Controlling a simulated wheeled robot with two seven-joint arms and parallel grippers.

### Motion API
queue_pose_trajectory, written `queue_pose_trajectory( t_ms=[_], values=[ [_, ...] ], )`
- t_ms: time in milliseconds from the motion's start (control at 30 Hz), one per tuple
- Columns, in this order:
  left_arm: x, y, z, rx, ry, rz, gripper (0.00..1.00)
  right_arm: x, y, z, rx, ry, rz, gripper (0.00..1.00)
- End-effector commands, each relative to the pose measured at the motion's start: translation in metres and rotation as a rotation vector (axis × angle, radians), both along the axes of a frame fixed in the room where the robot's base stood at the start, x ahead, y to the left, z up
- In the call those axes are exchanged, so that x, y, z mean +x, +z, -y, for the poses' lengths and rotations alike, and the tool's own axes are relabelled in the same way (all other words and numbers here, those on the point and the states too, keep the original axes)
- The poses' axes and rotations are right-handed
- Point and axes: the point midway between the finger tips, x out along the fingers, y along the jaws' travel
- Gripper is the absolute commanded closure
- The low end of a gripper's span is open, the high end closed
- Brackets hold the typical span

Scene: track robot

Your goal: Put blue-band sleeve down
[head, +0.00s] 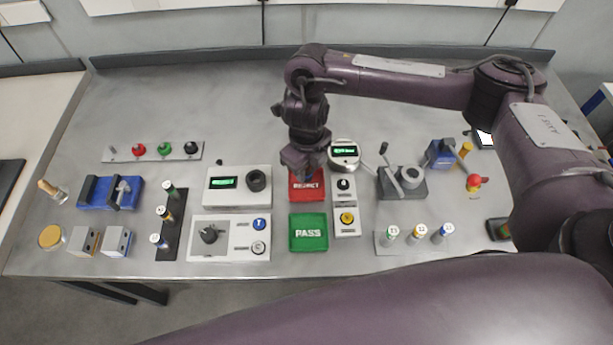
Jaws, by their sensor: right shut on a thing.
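My right gripper (303,168) points down over the red tray marked REJECT (306,191), near its back edge. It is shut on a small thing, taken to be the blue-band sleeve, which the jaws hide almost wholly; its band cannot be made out. I cannot tell whether it touches the tray. The green tray marked PASS (308,233) lies in front of the red one and looks empty. My left gripper is not in view.
A dark rack (173,226) with several banded pieces stands left of the white control boxes (237,185). A round gauge (344,153) is close right of the gripper. A lever press (402,181) and another piece holder (384,246) stand further right. The table's back is clear.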

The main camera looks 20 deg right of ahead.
Motion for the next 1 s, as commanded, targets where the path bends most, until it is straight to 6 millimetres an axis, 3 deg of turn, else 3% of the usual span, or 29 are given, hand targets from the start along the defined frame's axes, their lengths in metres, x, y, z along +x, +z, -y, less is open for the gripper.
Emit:
queue_pose_trajectory(
  t_ms=[267, 667, 700, 833, 1000],
  values=[
    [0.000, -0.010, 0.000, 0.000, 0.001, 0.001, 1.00, -0.001, -0.037, 0.000, 0.001, -0.002, -0.003, 1.00],
    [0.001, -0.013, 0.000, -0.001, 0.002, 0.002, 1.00, 0.000, -0.042, 0.000, 0.000, -0.001, -0.001, 1.00],
    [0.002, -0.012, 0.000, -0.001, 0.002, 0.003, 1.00, 0.000, -0.041, 0.000, 0.000, -0.001, -0.001, 0.70],
    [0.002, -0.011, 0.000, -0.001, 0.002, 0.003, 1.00, 0.000, -0.041, 0.000, 0.000, -0.001, -0.001, 0.53],
    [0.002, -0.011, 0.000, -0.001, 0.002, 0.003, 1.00, 0.000, -0.040, 0.000, 0.000, -0.001, -0.001, 0.52]
  ],
)
